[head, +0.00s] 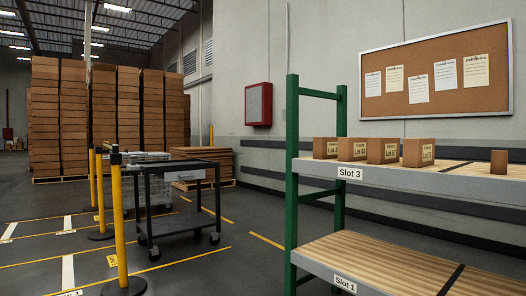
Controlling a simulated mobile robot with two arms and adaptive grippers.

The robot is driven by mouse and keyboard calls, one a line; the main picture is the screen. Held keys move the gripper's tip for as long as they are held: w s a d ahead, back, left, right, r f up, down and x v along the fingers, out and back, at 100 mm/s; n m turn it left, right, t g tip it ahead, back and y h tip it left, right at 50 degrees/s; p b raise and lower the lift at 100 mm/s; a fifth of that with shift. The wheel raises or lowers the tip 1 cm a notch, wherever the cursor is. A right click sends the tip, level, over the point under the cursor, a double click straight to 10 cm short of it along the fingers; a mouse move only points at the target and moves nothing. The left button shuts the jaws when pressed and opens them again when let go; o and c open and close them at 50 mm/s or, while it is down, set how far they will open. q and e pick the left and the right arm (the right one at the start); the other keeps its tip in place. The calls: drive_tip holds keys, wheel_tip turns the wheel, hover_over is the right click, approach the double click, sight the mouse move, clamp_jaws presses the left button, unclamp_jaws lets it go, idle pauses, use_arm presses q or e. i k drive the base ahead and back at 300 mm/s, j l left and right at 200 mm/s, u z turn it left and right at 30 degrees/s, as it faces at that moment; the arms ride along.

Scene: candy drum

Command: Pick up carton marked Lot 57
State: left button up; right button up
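Several small brown cartons stand in a row on the upper shelf marked Slot 3 (349,173), at the left end of the green rack (292,150). Each has a pale label with a Lot number, but the numbers are too small to read surely. They are the leftmost carton (325,148), the second carton (351,149), the third carton (382,151) and the rightmost carton (418,152). I cannot tell which, if any, is marked Lot 57. Neither of my grippers is in view.
A small brown block (498,162) stands farther right on the upper shelf. The lower shelf, Slot 1 (345,283), looks bare where visible. A black cart (180,168) and yellow posts (118,220) stand left. Open floor (220,265) lies between cart and rack.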

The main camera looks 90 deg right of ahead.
sight(380, 150)
drive_tip(key=z, duration=1.9)
